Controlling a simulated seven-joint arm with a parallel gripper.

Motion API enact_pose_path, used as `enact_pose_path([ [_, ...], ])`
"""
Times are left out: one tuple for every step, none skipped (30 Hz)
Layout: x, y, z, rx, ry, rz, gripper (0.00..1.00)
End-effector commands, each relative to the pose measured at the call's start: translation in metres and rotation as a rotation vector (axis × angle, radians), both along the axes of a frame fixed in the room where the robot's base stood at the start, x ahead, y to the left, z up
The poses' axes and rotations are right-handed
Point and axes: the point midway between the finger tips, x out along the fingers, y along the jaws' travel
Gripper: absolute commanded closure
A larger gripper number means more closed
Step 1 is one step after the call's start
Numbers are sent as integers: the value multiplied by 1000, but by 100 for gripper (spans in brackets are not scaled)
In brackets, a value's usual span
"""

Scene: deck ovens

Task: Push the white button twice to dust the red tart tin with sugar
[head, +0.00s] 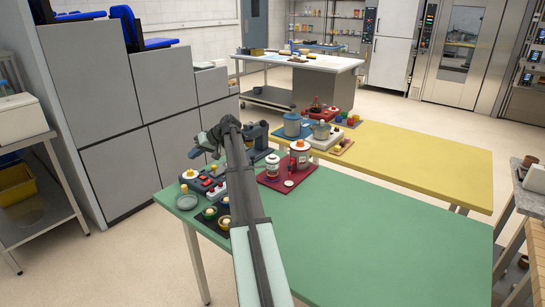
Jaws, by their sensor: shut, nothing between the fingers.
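My gripper (195,152) is shut and empty, held in the air above the left end of the green table. Below it is a grey console (203,181) with red buttons and small pale parts; which one is the white button is too small to tell. In front of the console a dark board (203,226) bears several small round tins with pale fillings. My gripper is apart from all of these.
A grey-blue machine (257,134) stands behind. The green table (390,245) is clear on the right; a yellow table (430,160) adjoins it.

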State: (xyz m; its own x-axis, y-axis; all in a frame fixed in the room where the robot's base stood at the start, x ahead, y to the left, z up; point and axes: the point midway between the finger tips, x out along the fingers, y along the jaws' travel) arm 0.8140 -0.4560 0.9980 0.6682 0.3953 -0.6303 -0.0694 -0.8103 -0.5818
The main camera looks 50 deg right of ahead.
Motion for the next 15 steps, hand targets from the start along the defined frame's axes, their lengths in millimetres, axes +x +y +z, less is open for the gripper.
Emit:
enact_pose_path([
  [-10,-19,7,-6,0,-24,100],
  [-16,-29,11,-9,2,-38,100],
  [-24,-42,14,-13,5,-55,100],
  [-31,-52,17,-15,7,-69,100],
  [-37,-62,20,-18,9,-83,100],
  [-46,-75,24,-22,12,-102,100],
  [-53,-84,28,-25,14,-116,100],
  [-60,-93,31,-28,15,-130,100],
  [-69,-106,35,-31,19,-148,100],
  [-76,-115,37,-35,21,-161,100],
  [-84,-124,40,-37,25,-176,100],
  [-94,-135,43,-41,28,-194,100],
  [-102,-145,46,-43,31,-208,100],
  [-110,-153,49,-45,34,-222,100],
  [-120,-164,54,-47,37,-241,100],
])
